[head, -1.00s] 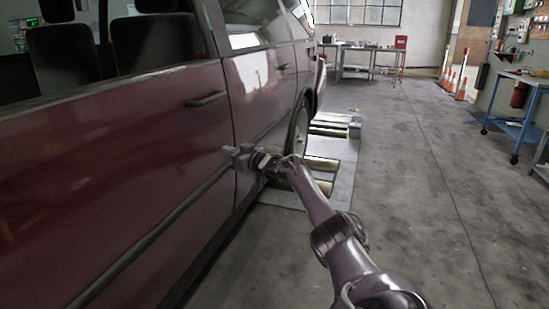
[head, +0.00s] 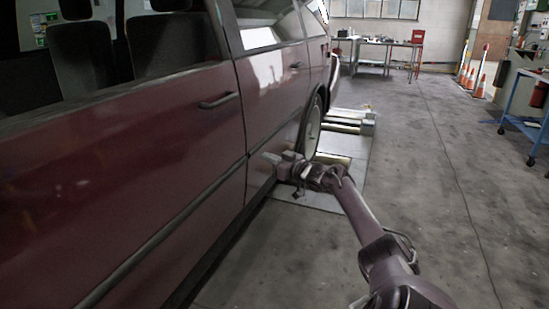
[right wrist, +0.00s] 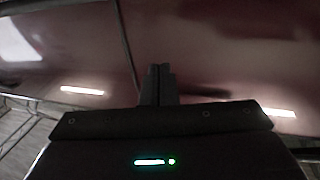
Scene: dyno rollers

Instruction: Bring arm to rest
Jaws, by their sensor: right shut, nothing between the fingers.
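My right arm reaches in from the lower right of the head view. Its gripper (head: 272,160) is beside the lower side of the dark red car (head: 120,170), near the rear door and ahead of the rear wheel in the picture. In the right wrist view the two fingers (right wrist: 157,84) are together, shut and empty, with the car's red side (right wrist: 220,45) close beyond them. I cannot tell whether the fingertips touch the car. My left gripper is not in view.
Dyno rollers (head: 345,125) lie in the floor plate by the car's wheel (head: 312,128). A workbench (head: 375,45) stands at the back. Traffic cones (head: 480,86) and a blue trolley (head: 525,110) are on the right. The floor between is clear.

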